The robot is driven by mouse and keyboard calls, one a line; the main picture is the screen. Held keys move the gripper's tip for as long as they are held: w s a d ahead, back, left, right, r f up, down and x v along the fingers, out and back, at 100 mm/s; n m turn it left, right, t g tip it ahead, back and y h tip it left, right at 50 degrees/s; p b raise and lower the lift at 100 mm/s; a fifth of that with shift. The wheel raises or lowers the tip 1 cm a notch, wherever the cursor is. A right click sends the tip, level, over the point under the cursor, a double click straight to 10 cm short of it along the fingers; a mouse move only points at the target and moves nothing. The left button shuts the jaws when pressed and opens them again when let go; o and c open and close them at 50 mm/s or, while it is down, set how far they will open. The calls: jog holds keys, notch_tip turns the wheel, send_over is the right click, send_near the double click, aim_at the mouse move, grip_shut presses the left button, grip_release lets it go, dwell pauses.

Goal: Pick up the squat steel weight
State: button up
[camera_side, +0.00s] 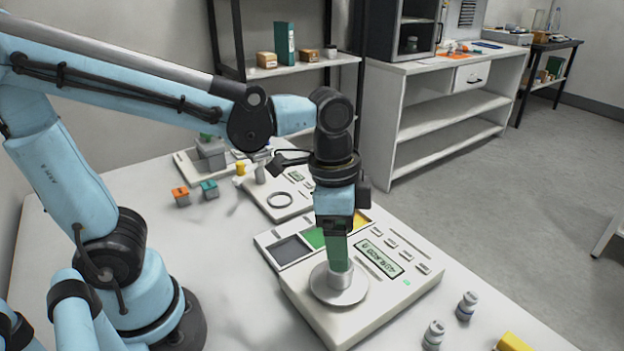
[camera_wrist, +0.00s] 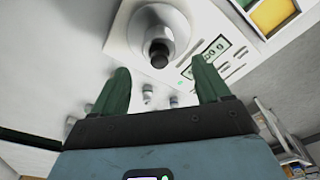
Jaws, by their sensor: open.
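The squat steel weight (camera_side: 338,279) appears to stand on the round pan (camera_side: 356,294) of the nearer scale. Its upper part is hidden by my gripper in the side view. In the wrist view, the weight's dark knob (camera_wrist: 158,52) shows against the pale round pan (camera_wrist: 172,20). My gripper (camera_side: 338,264) points down just above the pan. In the wrist view its two green fingers (camera_wrist: 162,66) are spread apart with nothing held between them. The knob lies between and slightly beyond the fingertips; I cannot tell whether either finger touches it.
The scale (camera_side: 405,285) has a display and buttons right of the pan. A tray with coloured compartments (camera_side: 290,250) lies behind it. Two small grey bottles (camera_side: 467,306) (camera_side: 433,335) and a yellow block (camera_side: 513,343) are front right. Orange (camera_side: 181,196) and teal (camera_side: 209,189) blocks stand back left.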

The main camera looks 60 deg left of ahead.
jog(key=shift+w+d+f, duration=0.1)
jog(key=shift+d+f, duration=0.05)
jog(key=shift+f, duration=2.95)
grip_shut()
